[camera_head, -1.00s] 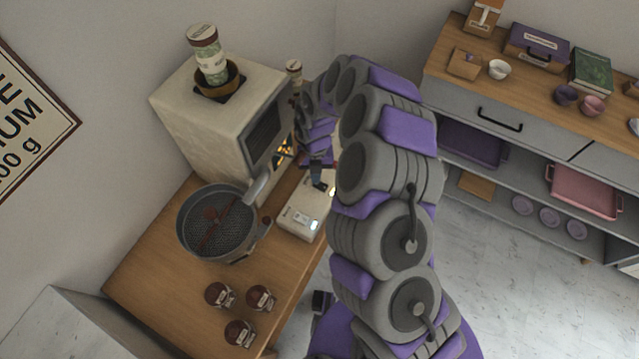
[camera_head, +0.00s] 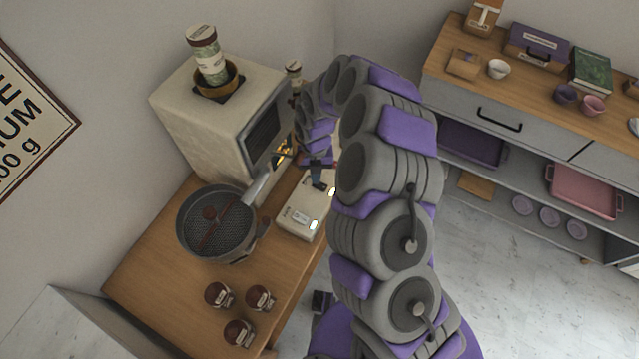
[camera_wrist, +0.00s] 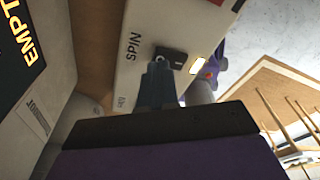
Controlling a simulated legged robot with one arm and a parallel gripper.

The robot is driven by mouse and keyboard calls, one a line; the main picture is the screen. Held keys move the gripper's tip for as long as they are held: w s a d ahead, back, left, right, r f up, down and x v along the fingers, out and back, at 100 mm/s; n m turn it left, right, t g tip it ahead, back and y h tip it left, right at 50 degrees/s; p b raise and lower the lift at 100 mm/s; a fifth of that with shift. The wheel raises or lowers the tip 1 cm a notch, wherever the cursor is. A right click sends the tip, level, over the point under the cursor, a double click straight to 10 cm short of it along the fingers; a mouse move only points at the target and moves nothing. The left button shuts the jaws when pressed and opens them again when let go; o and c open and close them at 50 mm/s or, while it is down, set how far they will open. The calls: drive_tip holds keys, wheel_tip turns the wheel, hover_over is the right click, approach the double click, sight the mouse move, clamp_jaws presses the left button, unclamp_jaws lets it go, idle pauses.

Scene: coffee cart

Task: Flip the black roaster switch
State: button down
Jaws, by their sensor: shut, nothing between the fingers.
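The roaster (camera_head: 205,125) is a cream box at the back of the wooden counter. A cream control box (camera_head: 297,222) lies in front of it. In the wrist view the control box (camera_wrist: 130,75) carries the word SPIN beside a black switch (camera_wrist: 175,56), with a lit lamp (camera_wrist: 198,65) next to the switch. My gripper (camera_head: 318,184) is shut and empty over the control box. In the wrist view its fingertips (camera_wrist: 158,63) are right at the switch and cover part of it. I cannot tell whether they touch it. A second, partly hidden label is lower on the box.
A round metal cooling pan (camera_head: 187,239) stands left of the control box. Several small jars (camera_head: 238,331) stand at the counter's front. A dark panel (camera_wrist: 18,45) with orange EMPTY lettering is close left in the wrist view. A shelf unit (camera_head: 470,98) stands at right, with floor between.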

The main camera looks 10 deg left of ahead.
drive_tip(key=shift+f+b, duration=0.4)
drive_tip(key=shift+f, duration=0.35)
idle(0.7)
drive_tip(key=shift+r, duration=0.1)
wheel_tip(320, 180, up, 7)
drive_tip(key=p, duration=0.2)
idle(0.6)
drive_tip(key=shift+w, duration=0.1)
idle(0.5)
